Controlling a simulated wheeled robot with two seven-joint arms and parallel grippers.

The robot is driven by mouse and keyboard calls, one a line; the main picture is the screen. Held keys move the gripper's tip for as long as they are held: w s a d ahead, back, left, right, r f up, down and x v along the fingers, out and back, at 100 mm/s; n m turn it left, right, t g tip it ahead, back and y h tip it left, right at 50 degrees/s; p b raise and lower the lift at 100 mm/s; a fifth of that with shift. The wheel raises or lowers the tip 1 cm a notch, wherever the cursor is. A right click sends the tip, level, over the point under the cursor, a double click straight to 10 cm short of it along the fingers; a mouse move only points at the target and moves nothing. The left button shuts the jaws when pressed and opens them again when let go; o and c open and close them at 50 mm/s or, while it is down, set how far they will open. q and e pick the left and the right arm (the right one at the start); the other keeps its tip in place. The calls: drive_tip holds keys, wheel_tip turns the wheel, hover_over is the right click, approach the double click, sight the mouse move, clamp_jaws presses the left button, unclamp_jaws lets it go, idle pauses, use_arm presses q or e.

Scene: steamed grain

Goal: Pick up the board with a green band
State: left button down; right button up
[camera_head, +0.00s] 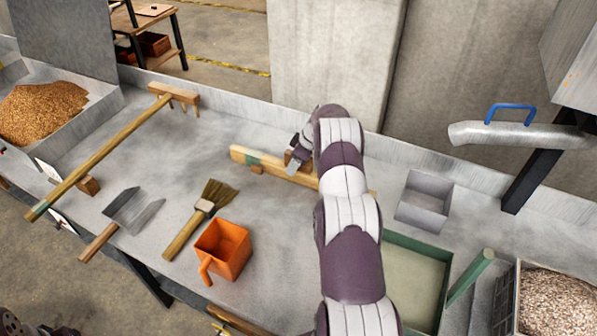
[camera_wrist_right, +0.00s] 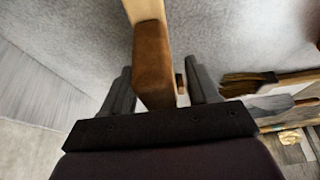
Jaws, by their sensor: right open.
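The wooden board with a green band (camera_head: 239,154) lies on the grey bench, running from upper left to lower right. Its green band shows left of my right gripper, and my right arm hides part of its length. A brown block (camera_wrist_right: 152,65) stands up from the pale board in the right wrist view. My right gripper (camera_head: 293,161) is at the board, by this block. In the right wrist view its two fingers (camera_wrist_right: 161,88) are open, one on each side of the block. I cannot tell whether either touches it. My left gripper is not in view.
A wooden rake (camera_head: 110,143), a metal scoop (camera_head: 128,212), a brush (camera_head: 205,205) and an orange pot (camera_head: 233,246) lie to the left. A grey box (camera_head: 423,205) and green-rimmed tray (camera_head: 418,245) are right of my arm. A low wall (camera_head: 245,112) runs behind the board.

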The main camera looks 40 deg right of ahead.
drive_tip(key=shift+r, duration=0.1)
clamp_jaws()
idle(1.3)
